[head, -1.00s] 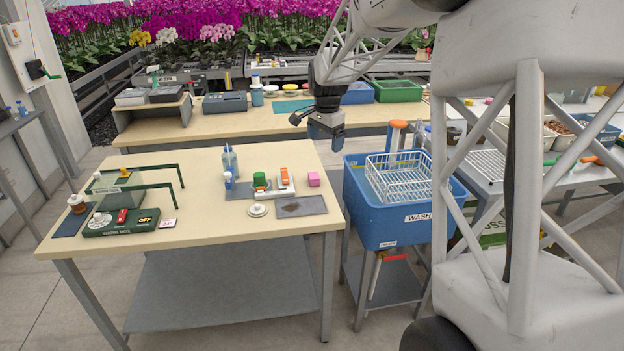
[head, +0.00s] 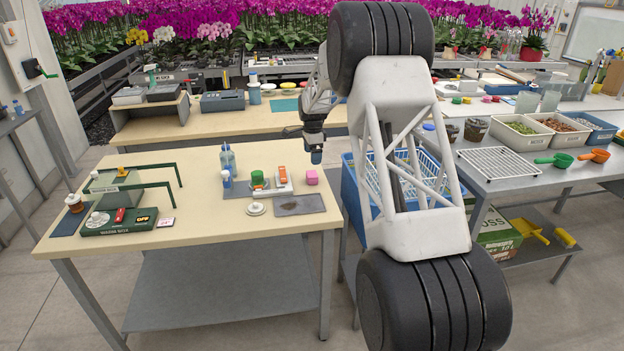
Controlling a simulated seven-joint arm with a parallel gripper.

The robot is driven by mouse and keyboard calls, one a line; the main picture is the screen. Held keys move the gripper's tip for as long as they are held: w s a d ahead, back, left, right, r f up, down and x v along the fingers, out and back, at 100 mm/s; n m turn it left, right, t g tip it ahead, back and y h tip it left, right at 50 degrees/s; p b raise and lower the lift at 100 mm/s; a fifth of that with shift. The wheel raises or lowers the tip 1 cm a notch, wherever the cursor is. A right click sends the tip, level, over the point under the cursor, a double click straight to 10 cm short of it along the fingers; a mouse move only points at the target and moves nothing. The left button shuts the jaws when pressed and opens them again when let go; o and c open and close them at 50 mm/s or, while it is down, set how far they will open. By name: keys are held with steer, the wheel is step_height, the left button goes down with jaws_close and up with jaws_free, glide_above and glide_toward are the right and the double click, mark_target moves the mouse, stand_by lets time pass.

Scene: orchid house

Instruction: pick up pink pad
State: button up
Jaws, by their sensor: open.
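The pink pad (head: 312,177) is a small pink block. It sits on the right part of the near wooden table (head: 200,210), close to its right edge. My gripper (head: 316,158) is above and just behind the pad in the picture, pointing down. It is open and appears empty, though its fingers are small and hard to make out. A gap of table shows between it and the pad, and I cannot tell its exact height.
Left of the pad are an orange-and-white item (head: 283,180), a green item (head: 258,179) and a bottle (head: 228,160). A dark grey mat (head: 300,205) lies in front. A blue wash tub (head: 352,195) stands right of the table, partly hidden by my arm.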

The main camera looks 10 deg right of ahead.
steer(key=m, duration=0.1)
glide_above(312, 174)
steer(key=f, duration=0.4)
steer(key=shift+w+a+f, duration=0.1)
steer(key=shift+w, duration=0.3)
steer(key=shift+f, duration=1.25)
steer(key=shift+f, duration=0.1)
steer(key=shift+s+f, duration=0.2)
steer(key=shift+f, duration=2.35)
steer(key=c, duration=1)
